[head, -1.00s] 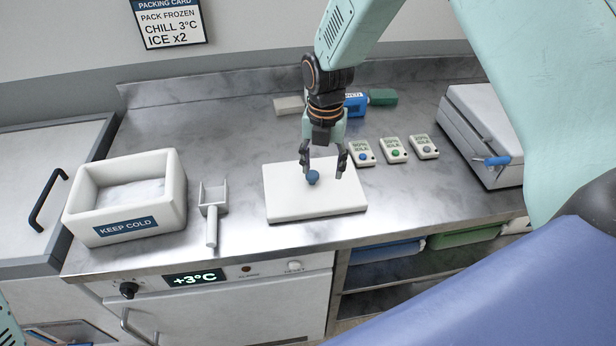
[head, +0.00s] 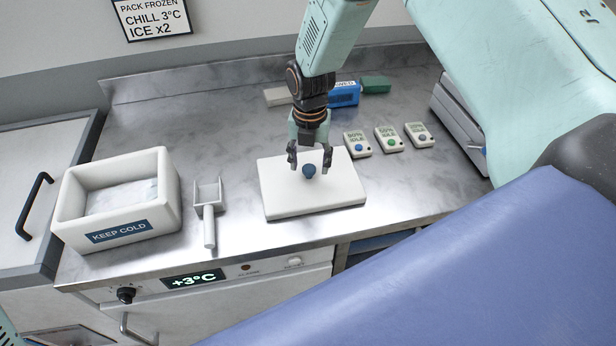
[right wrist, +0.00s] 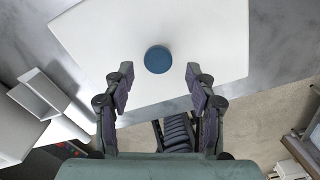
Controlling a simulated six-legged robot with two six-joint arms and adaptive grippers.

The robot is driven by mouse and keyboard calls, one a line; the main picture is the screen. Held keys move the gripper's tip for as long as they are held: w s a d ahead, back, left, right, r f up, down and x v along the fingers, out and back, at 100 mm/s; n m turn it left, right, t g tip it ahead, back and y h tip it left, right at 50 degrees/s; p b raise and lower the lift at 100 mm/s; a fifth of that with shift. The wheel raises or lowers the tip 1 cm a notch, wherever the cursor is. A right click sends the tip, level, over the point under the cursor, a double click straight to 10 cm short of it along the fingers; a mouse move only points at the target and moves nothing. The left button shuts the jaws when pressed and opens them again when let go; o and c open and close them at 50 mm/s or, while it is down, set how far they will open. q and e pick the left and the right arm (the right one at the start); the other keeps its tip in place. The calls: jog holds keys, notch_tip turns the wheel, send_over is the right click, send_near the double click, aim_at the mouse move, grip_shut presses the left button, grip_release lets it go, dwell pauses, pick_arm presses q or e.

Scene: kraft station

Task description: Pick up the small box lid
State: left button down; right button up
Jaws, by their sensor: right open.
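The small box lid (head: 283,204) is a white rectangular slab on the steel counter, with a round dark blue knob (head: 309,171) on top. My right gripper (head: 310,160) is open over the lid, pointing down, with a finger on each side of the knob in the head view. In the right wrist view the lid (right wrist: 210,35) fills the upper middle. The knob (right wrist: 158,59) shows beyond and between the open fingertips (right wrist: 159,78), with clear gaps on both sides. What lies under the lid is hidden. My left gripper is out of view.
A white ice bin (head: 119,235) and a scoop (head: 209,215) stand left of the lid. Several small timers (head: 388,139) lie to its right. A blue box (head: 344,95) and a green block (head: 375,84) are behind. A grey case (head: 462,125) stands at right.

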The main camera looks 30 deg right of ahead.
aim_at(309, 168)
jog(key=shift+w+d+f, duration=0.15)
jog(key=shift+f, duration=0.5)
jog(key=shift+w+d+f, duration=0.1)
jog(key=shift+d+f, duration=0.05)
jog(key=shift+f, duration=0.45)
jog(key=shift+w+f, duration=0.2)
jog(key=shift+f, duration=0.3)
jog(key=shift+s+a+r, duration=0.1)
jog(key=shift+a+r, duration=0.05)
jog(key=shift+a, duration=0.15)
jog(key=shift+s, duration=0.1)
jog(key=shift+c, duration=0.5)
jog(key=shift+d, duration=0.2)
jog(key=c, duration=0.6)
jog(key=shift+a, duration=0.15)
jog(key=shift+c, duration=2.3)
